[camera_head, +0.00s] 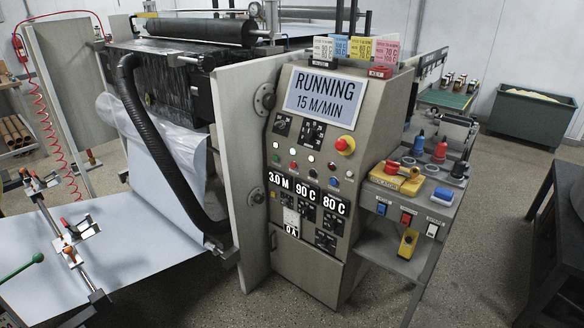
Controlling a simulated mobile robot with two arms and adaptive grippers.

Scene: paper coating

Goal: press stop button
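The control panel (283,205) stands at the centre on the front of the coating machine. Its display (325,92) reads "RUNNING 15 M/MIN". A red mushroom button on a yellow base (345,145) sits on the panel's upper right. Below and left of it are rows of small coloured buttons or lamps, among them a red one (293,166); their labels are too small to read, so I cannot tell which is marked stop. Neither of my grippers shows in this view, and nothing touches the panel.
A side shelf (443,215) right of the panel holds bottles, a blue block (442,196) and a yellow tool. A paper web (150,235) runs out at left. A dark table (560,230) stands at the right edge. The floor (470,275) in front is clear.

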